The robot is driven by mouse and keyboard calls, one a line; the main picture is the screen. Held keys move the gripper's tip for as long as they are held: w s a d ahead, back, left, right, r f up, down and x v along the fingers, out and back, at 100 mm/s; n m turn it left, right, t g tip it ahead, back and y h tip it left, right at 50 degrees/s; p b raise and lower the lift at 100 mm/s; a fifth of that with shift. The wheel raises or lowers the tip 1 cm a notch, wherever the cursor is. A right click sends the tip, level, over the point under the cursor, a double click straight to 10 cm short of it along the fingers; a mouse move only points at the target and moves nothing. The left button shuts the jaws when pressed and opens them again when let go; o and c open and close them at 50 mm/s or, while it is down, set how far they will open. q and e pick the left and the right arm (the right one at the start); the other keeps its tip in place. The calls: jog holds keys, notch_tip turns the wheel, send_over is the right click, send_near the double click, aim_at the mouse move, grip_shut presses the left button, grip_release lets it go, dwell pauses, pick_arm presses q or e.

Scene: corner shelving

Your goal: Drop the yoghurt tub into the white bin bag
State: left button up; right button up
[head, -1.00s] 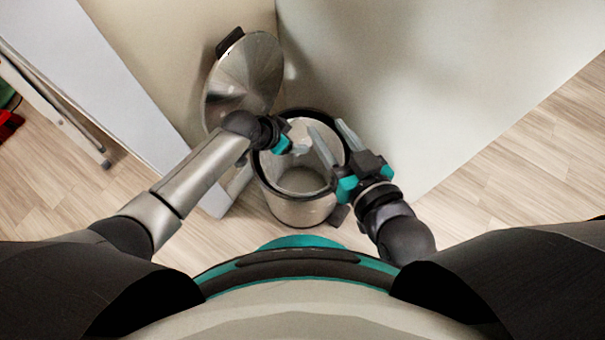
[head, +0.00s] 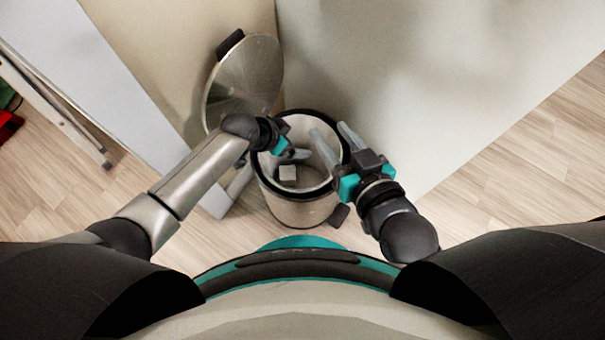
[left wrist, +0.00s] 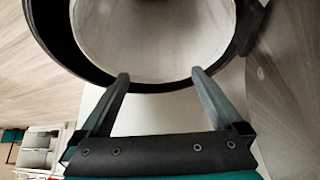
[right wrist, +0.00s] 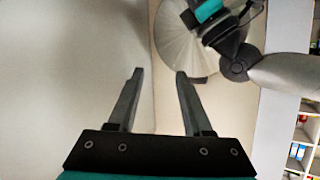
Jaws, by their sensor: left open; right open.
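The white bin bag (head: 277,165) lines the inside of the round steel bin (head: 300,212). A small pale block-like item (head: 288,174), probably the yoghurt tub, lies low inside it, left of the middle. My left gripper (head: 303,155) is over the left part of the bin's mouth; the left wrist view shows its fingers (left wrist: 160,74) open and empty by the dark rim (left wrist: 165,86). My right gripper (head: 327,127) is over the right part of the mouth; the right wrist view shows its fingers (right wrist: 158,72) open and empty.
The bin's round steel lid (head: 245,80) stands open behind, at the left. Walls close in behind and to the right of the bin. A white panel (head: 105,105) is at the left. Wooden floor (head: 500,150) is clear at the right.

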jog(key=s+d+g+h+p, duration=0.4)
jog(key=s+d+g+p, duration=0.15)
jog(key=d+g, duration=0.3)
pick_arm(q)
jog(key=p+v, duration=0.4)
jog(key=v, duration=1.1)
pick_arm(e)
notch_tip(320, 180, down, 11)
jog(key=s+g, duration=0.1)
jog(key=s, duration=0.1)
jog(key=shift+d+h, duration=0.3)
jog(key=shift+d, duration=0.15)
pick_arm(q)
jog(key=shift+w+d, duration=0.1)
pick_arm(e)
jog(key=shift+m, duration=0.3)
